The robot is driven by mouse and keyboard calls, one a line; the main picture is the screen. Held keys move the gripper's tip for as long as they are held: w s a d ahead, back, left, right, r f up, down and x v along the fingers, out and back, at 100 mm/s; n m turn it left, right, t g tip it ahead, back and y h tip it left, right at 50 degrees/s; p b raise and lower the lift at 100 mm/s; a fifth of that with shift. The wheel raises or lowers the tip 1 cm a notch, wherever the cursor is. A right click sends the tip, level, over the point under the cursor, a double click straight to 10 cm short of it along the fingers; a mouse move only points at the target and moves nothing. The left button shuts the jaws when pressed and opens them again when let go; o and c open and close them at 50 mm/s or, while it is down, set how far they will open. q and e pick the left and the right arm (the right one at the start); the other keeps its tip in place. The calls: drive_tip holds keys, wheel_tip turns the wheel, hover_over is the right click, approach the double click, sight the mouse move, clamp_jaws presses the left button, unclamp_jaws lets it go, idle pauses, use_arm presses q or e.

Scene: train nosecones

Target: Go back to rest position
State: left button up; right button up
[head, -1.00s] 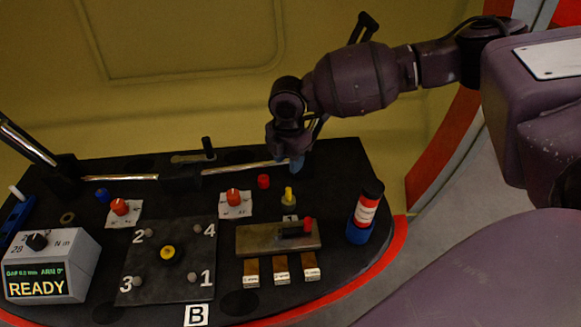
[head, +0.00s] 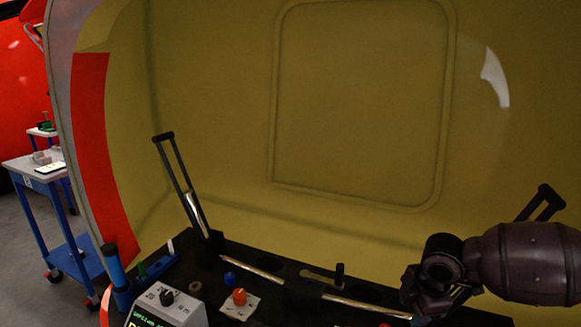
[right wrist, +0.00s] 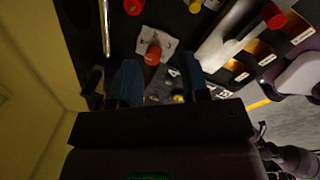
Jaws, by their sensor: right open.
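My right arm enters the head view from the right edge. Its wrist is low at the right, over the back edge of the black console (head: 262,262), and the fingers are mostly cut off by the bottom edge. In the right wrist view my right gripper (right wrist: 161,84) is open, its two blue fingers apart with nothing held between them. The console with its red knob (right wrist: 153,54) lies beyond the fingers, and the gripper appears clear of it.
A lever frame (head: 178,175) rises at the console's left, with a silver rod (head: 250,267) along the back. The grey torque box (head: 168,308) is lower left. A yellow wall (head: 360,100) stands behind. A blue cart (head: 50,205) stands far left.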

drive_tip(key=w+a+r+t+y, duration=0.2)
drive_tip(key=w+a+r, duration=0.1)
drive_tip(key=a, duration=0.3)
drive_tip(key=w+a+r+t+y, duration=0.2)
drive_tip(key=a+r+t, duration=0.1)
drive_tip(key=a, duration=0.2)
drive_tip(key=s+a+m+t+y+p, duration=0.2)
drive_tip(key=s+a+m+t+y, duration=0.3)
drive_tip(key=a, duration=0.3)
use_arm(q)
drive_tip(key=r+p, duration=0.2)
drive_tip(key=r, duration=0.1)
drive_tip(key=shift+s+a+r, duration=0.15)
drive_tip(key=shift+s, duration=0.2)
use_arm(e)
drive_tip(key=s+d+f+m+h, duration=0.3)
drive_tip(key=s+d+f, duration=0.3)
drive_tip(key=s, duration=0.4)
drive_tip(key=s+d+f+m+h, duration=0.3)
drive_tip(key=s+d+f+m, duration=0.2)
drive_tip(key=s, duration=0.5)
drive_tip(key=s+d+f+m+g+h, duration=0.1)
drive_tip(key=s+d+f+m+h, duration=0.2)
drive_tip(key=s+d+f, duration=0.4)
drive_tip(key=s+f+m, duration=0.1)
drive_tip(key=s, duration=0.2)
drive_tip(key=shift+d+m+h, duration=0.3)
drive_tip(key=shift+m, duration=0.1)
drive_tip(key=shift+f, duration=0.1)
